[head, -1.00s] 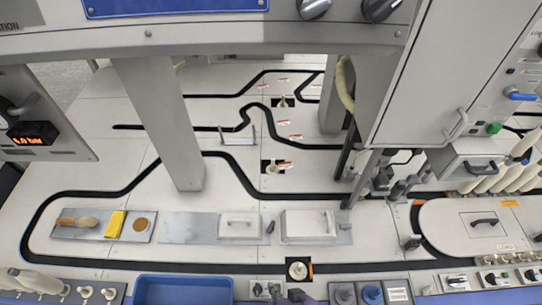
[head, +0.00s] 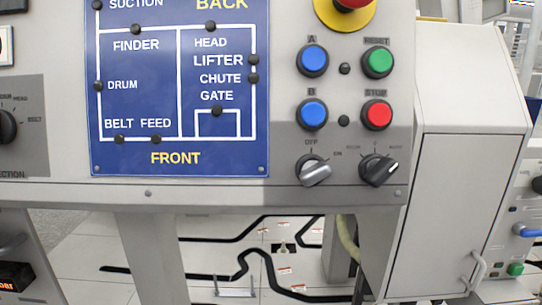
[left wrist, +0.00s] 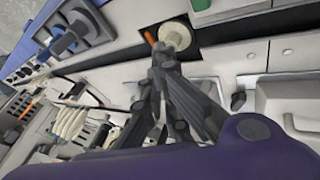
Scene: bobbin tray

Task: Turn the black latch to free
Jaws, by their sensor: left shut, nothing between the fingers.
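My left gripper (left wrist: 163,62) is in the left wrist view, with its dark fingers shut and empty. Its tips appear close to a cream round bobbin-like part (left wrist: 175,38) on a black patch; I cannot tell whether they touch. A small black knob-like part (left wrist: 238,101) stands to the right of the fingers, beside a pale lidded plate. It may be the black latch, but its setting cannot be read. The head view shows no gripper and no clear latch. My right gripper is in neither current view.
The head view is filled by a control panel with a blue diagram board (head: 180,85), coloured buttons (head: 312,58) and a black selector (head: 378,169). A grey cabinet (head: 455,210) stands right. In the left wrist view, blue and black knobs (left wrist: 75,32) line the upper left.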

